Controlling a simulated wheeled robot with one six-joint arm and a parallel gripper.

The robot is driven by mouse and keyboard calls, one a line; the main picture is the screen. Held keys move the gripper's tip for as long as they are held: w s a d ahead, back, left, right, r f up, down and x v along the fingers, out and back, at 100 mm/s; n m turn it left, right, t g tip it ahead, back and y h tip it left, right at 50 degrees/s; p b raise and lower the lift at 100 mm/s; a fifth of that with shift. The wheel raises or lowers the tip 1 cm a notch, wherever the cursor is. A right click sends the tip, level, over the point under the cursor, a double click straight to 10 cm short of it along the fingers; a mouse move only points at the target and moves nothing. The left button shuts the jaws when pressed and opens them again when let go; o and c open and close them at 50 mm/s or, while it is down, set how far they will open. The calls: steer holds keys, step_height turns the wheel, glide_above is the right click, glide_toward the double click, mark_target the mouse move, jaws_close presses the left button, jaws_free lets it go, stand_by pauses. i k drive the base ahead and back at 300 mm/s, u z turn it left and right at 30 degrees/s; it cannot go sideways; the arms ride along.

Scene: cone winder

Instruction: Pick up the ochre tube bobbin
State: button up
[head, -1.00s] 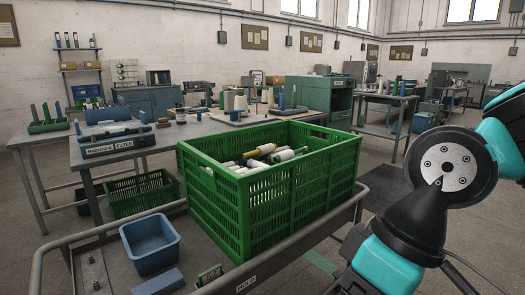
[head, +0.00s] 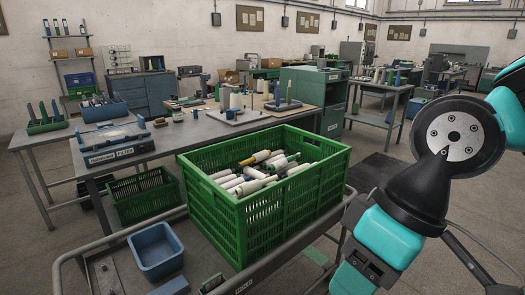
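A bobbin with an ochre tube (head: 255,158) lies tilted on a heap of mostly white bobbins (head: 247,187) inside the large green crate (head: 262,222). Its pale end points up and to the right. Other bobbins lie close against it, and I cannot tell how much of it they cover. My arm is at the right of the head view, apart from the crate. My gripper does not show in the picture.
The crate stands on a grey cart with a tubular rail (head: 113,237). A blue bin (head: 157,251) sits left of the crate. Behind is a grey workbench (head: 205,129) with a winder and cones. A green cabinet (head: 309,98) stands beyond the crate. Floor at right is open.

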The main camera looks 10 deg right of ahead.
mark_target(261, 156)
steer(key=z, duration=0.5)
steer(key=k, duration=0.6)
steer(key=z, duration=0.75)
steer(key=i, duration=2.35)
steer(key=u, duration=1.45)
steer(key=i, duration=1)
steer(key=u, duration=0.85)
